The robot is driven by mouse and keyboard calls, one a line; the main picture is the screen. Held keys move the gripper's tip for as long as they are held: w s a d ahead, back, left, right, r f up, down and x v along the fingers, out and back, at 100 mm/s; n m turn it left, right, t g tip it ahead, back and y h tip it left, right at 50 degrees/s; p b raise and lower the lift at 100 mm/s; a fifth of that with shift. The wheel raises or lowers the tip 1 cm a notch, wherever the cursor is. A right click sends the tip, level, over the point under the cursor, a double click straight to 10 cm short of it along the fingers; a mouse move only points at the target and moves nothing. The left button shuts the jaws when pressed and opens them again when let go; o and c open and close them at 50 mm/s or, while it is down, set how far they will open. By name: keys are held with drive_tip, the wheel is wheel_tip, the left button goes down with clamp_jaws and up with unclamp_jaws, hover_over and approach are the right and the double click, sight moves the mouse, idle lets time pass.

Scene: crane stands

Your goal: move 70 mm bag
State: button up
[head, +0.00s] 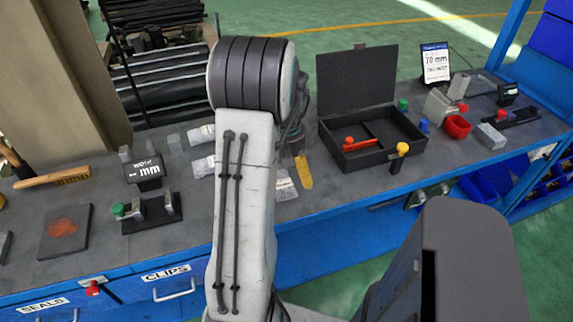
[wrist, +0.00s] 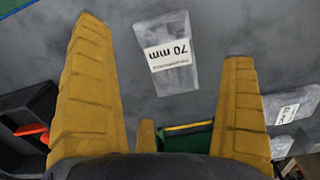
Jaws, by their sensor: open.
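The 70 mm bag (wrist: 168,50) is a clear, flat bag with a white "70 mm" label, lying on the grey bench top. In the wrist view it shows between and beyond my two yellow fingers, with nothing touching it that I can see. In the head view, a clear bag (head: 285,188) lies just below the yellow fingertip, partly hidden by my arm. My gripper (wrist: 162,42) is open and empty above the bench. In the head view only part of my gripper (head: 302,170) shows behind my arm. A sign (head: 436,63) reading "70 mm" stands at the back right.
Two other clear bags (head: 202,134) (head: 203,166) lie left of my arm. An open black case (head: 370,158) with a red tool stands to the right. A display (head: 148,168) and a clamp stand (head: 150,210) are at the left.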

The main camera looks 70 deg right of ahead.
sight(287, 180)
drive_tip(key=shift+f, duration=2.25)
drive_tip(key=c, duration=1.3)
drive_tip(key=shift+o, duration=0.2)
drive_tip(key=shift+w, duration=0.1)
